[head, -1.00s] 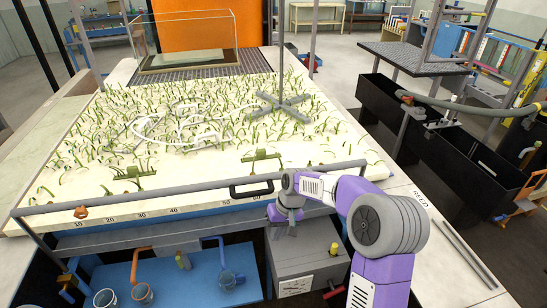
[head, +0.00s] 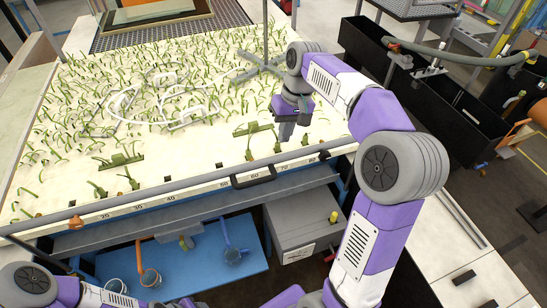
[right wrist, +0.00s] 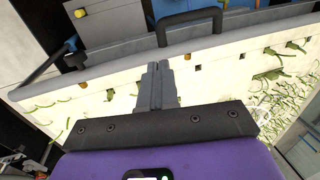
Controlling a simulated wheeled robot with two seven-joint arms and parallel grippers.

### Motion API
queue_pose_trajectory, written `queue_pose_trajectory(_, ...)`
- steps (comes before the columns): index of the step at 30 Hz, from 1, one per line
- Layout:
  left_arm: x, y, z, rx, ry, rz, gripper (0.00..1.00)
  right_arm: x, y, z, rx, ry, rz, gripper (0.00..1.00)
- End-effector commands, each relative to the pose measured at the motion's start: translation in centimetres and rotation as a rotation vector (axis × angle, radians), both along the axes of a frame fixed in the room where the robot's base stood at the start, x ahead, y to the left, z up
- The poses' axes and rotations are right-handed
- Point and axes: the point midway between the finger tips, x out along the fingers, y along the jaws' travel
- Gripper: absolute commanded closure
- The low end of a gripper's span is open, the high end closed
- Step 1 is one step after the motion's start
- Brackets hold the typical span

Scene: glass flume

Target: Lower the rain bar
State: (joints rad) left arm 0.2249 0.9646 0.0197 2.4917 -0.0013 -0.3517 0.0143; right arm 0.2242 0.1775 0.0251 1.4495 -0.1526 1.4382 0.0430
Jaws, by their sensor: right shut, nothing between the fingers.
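A long grey bar (head: 130,199), which looks like the rain bar, runs along the front edge of the planted bed (head: 190,165). A black loop handle (head: 253,179) sits at its middle; the handle also shows in the right wrist view (right wrist: 188,8). My right gripper (head: 286,132) is shut and empty, pointing down over the bed, behind the bar and to the right of the handle. In the right wrist view its fingers (right wrist: 157,72) are together, apart from the handle. Part of my left arm shows at the lower left; its gripper is out of sight.
An orange clamp (head: 77,222) sits near the bar's left end. Below the front edge are a blue shelf (head: 200,262) with small cups and a grey box (head: 300,228) with a yellow knob. A grey cross-footed stand (head: 262,66) rises from the bed. Black tanks (head: 440,105) stand at right.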

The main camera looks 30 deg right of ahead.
Motion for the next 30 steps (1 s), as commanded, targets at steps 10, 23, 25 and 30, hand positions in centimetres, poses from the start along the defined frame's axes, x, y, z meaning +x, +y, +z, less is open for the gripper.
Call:
queue_pose_trajectory(10,0.1,0.0,-0.5,0.000,-0.002,0.001,0.57,0.3,1.5,-7.5,0.001,0.006,0.001,1.00)
queue_pose_trajectory(23,0.1,0.0,-0.4,0.000,-0.002,0.001,0.57,0.6,2.2,-11.3,0.001,0.001,0.000,1.00)
queue_pose_trajectory(25,0.1,0.0,-0.4,0.000,-0.002,0.001,0.57,0.6,2.2,-11.3,0.001,0.001,0.000,1.00)
queue_pose_trajectory(30,0.1,0.0,-0.4,0.000,-0.001,0.000,0.57,0.6,2.2,-11.3,0.001,0.001,0.000,1.00)
